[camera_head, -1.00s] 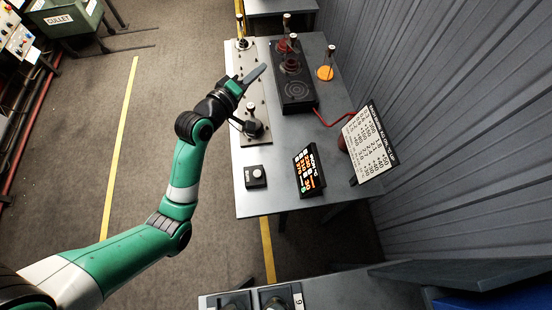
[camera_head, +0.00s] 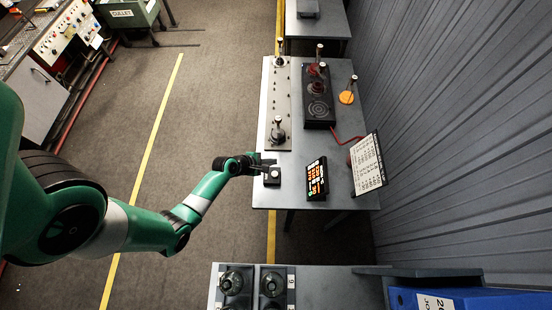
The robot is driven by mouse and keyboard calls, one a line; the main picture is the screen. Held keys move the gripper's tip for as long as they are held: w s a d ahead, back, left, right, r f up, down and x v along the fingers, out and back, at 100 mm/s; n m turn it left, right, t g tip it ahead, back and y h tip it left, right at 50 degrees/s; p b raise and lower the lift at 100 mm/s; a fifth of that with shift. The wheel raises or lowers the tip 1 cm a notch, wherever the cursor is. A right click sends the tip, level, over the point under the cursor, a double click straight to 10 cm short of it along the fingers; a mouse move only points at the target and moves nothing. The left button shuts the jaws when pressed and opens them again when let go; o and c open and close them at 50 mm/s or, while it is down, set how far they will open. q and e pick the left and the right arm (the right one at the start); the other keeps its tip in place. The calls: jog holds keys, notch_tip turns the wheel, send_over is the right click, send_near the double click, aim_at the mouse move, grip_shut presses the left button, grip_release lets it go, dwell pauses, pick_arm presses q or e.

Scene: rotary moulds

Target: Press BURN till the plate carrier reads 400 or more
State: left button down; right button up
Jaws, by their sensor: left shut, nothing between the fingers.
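A small black button box (camera_head: 271,176) with a pale round button on top stands at the near left corner of the grey table (camera_head: 300,160). My left gripper (camera_head: 268,165) is shut and empty, right at the far side of the button box. I cannot tell whether it touches the button. A black display (camera_head: 316,179) with lit orange, white and green lines stands to the right; its numbers are too small to read. A dark hotplate unit (camera_head: 318,112) with red-tinted moulds on it lies farther back. The right gripper is not in view.
A grey plate (camera_head: 279,92) with knobbed posts lies along the table's left edge. An orange disc piece (camera_head: 347,97) stands at the right. A white chart board (camera_head: 367,165) leans at the right edge. A near bench holds round moulds (camera_head: 231,283).

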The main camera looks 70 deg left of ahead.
pick_arm(q)
jog(key=b, duration=0.8)
send_over(272, 175)
notch_tip(272, 175, down, 8)
jog(key=shift+r, duration=0.1)
jog(key=shift+f+b, duration=0.3)
jog(key=shift+f, duration=0.15)
dwell(1.1)
jog(key=shift+f, duration=0.4)
jog(key=shift+f+b, duration=0.45)
jog(key=shift+b, duration=0.05)
dwell(0.5)
jog(key=shift+r+p, duration=0.85)
jog(key=shift+p, duration=0.1)
jog(key=shift+r, duration=0.1)
